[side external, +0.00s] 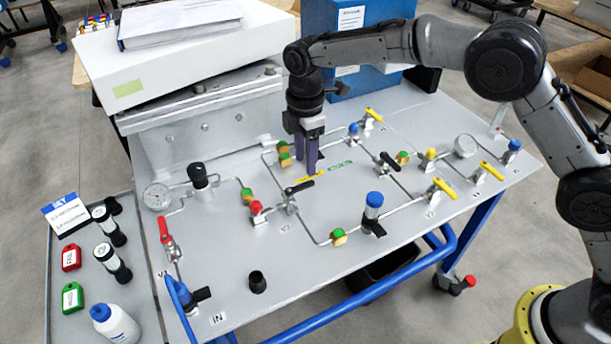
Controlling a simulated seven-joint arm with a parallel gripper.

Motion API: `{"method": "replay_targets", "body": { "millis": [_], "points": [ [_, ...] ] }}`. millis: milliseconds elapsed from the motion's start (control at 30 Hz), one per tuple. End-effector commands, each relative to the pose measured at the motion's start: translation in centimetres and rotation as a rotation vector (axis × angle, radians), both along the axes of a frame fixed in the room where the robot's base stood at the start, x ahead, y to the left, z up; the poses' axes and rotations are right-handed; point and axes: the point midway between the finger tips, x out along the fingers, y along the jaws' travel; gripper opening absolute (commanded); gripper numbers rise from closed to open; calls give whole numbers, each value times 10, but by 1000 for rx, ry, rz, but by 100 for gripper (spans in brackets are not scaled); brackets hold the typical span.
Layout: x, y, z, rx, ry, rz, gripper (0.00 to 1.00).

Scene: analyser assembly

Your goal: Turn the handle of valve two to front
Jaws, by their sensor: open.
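My gripper (311,168) points straight down over the middle of the panel, its two purple fingers open with nothing seen between them. The fingertips are just behind and above a black-handled valve (300,187), whose handle points to the right and slightly back. Whether they touch it cannot be told. A second black-handled valve (390,162) is to the right, its handle slanting. A yellow strip (308,177) and a green label (340,165) lie by the fingertips.
Yellow-handled valves (445,188) line the right side, and a red-handled valve (164,228) is at left. A black knob (257,281) is at the front. A white box and blue box (350,45) stand behind.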

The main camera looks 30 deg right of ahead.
Motion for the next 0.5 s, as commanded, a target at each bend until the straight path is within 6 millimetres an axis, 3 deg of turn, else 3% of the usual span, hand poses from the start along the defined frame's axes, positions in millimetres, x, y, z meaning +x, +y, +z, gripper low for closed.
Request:
{"method": "replay_targets", "body": {
  "millis": [200,500],
  "points": [
    [-1,0,-39,-1,3,0,50],
    [0,0,-61,-1,1,0,50]
  ]
}}
